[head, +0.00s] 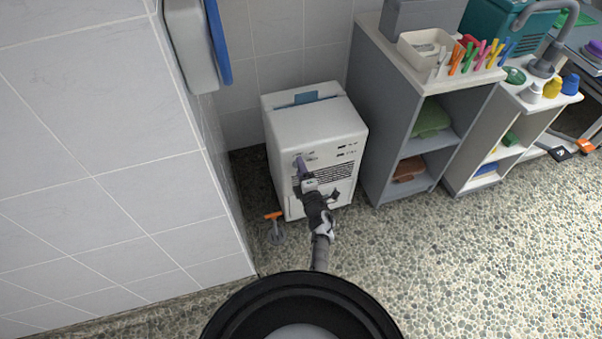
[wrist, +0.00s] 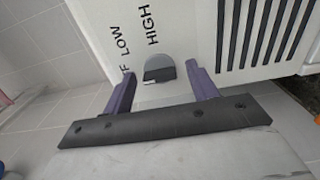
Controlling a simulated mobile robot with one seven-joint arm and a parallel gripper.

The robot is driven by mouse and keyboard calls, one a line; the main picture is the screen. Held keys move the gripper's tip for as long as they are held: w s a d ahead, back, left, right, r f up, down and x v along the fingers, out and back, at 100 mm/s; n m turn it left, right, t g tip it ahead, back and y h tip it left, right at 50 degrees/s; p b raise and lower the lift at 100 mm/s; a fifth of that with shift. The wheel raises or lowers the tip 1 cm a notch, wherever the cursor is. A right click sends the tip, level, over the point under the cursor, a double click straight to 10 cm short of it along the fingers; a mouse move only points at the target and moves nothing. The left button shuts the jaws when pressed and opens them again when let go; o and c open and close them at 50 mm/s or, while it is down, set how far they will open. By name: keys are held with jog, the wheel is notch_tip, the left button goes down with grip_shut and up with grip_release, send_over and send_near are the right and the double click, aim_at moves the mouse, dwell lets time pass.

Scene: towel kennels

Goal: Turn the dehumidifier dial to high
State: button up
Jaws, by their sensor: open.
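The dehumidifier (head: 335,122) is a white box on the floor against the tiled wall. My gripper (head: 301,163) is at the upper left of its front face. In the wrist view, its grey dial (wrist: 159,66) sits between the two purple fingers of my gripper (wrist: 160,77). The fingers are open, one on each side of the dial, with gaps showing. The words LOW and HIGH are printed by the dial, and a label ending in F is partly hidden by a finger. I cannot tell for sure where the dial points. In the head view my gripper hides the dial.
A tiled wall (head: 100,150) stands close on the left. A grey shelf unit (head: 382,130) with folded towels stands right of the dehumidifier. An orange-handled thing (head: 274,216) is on the floor at its lower left. The pebbled floor (head: 450,270) at front right is clear.

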jog(key=c, duration=1)
jog(key=shift+m, duration=0.3)
jog(key=shift+m+p, duration=2.8)
jog(key=shift+m, duration=5.9)
